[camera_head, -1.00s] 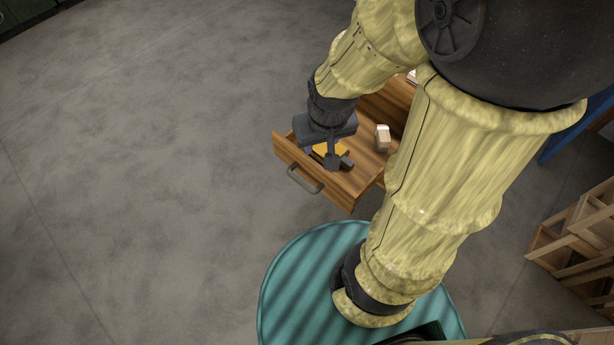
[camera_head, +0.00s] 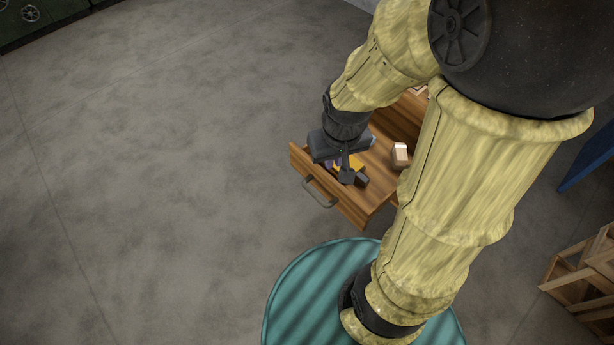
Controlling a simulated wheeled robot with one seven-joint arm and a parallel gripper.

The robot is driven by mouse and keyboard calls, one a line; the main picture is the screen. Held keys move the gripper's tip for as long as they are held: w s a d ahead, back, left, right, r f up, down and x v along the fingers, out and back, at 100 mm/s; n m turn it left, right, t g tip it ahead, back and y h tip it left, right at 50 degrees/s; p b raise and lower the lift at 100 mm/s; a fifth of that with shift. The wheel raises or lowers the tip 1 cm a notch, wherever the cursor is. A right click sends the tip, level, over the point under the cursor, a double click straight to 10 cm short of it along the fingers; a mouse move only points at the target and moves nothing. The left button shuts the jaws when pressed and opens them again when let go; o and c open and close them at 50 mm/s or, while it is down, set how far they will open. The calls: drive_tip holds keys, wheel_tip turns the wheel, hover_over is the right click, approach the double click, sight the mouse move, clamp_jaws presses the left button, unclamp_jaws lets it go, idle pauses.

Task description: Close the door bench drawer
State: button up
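The wooden drawer (camera_head: 299,162) is pulled out. Its front panel, with a grey bar handle (camera_head: 318,193), faces the lower left of the head view. My gripper (camera_head: 353,180) points down over the inside of the drawer, just behind the front panel. Its dark fingertips are small and overlap in this view, so I cannot tell whether they are apart or whether they touch the drawer. A yellow item (camera_head: 356,161) lies in the drawer by my gripper, partly hidden by it. A small pale-topped brown block (camera_head: 400,153) is farther back. My arm hides most of the bench body.
A teal striped round surface (camera_head: 300,290) lies below the drawer in the picture. Wooden crates (camera_head: 580,270) stand at the right, with a blue panel (camera_head: 588,158) above them. The grey floor (camera_head: 150,170) on the left is clear.

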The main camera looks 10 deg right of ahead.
drive_tip(key=w+a+f+n+g+h, duration=0.1)
drive_tip(key=f+n, duration=0.1)
drive_tip(key=f, duration=0.1)
drive_tip(key=w+a+f+n+g+h+b, duration=0.1)
drive_tip(key=a+f+n, duration=0.1)
drive_tip(key=f, duration=0.1)
drive_tip(key=a+f+n+g+h+b, duration=0.1)
drive_tip(key=f+n, duration=0.1)
drive_tip(key=f, duration=0.1)
drive_tip(key=shift+w+a+f+n+g, duration=0.1)
drive_tip(key=shift+w+a+n+g, duration=0.2)
drive_tip(key=shift+w+a, duration=0.1)
clamp_jaws()
drive_tip(key=n+t+h+b, duration=0.4)
drive_tip(key=n+t+h, duration=0.8)
drive_tip(key=n, duration=0.5)
approach(294, 160)
drive_tip(key=s+a+g, duration=0.1)
drive_tip(key=s+a, duration=0.2)
drive_tip(key=a, duration=0.4)
drive_tip(key=shift+d+h, duration=0.15)
drive_tip(key=shift+h, duration=0.15)
drive_tip(key=shift+d, duration=0.1)
drive_tip(key=p+x, duration=0.1)
drive_tip(key=x, duration=1.2)
drive_tip(key=shift+d+p, duration=0.25)
drive_tip(key=shift+p, duration=0.1)
drive_tip(key=shift+w+d, duration=0.2)
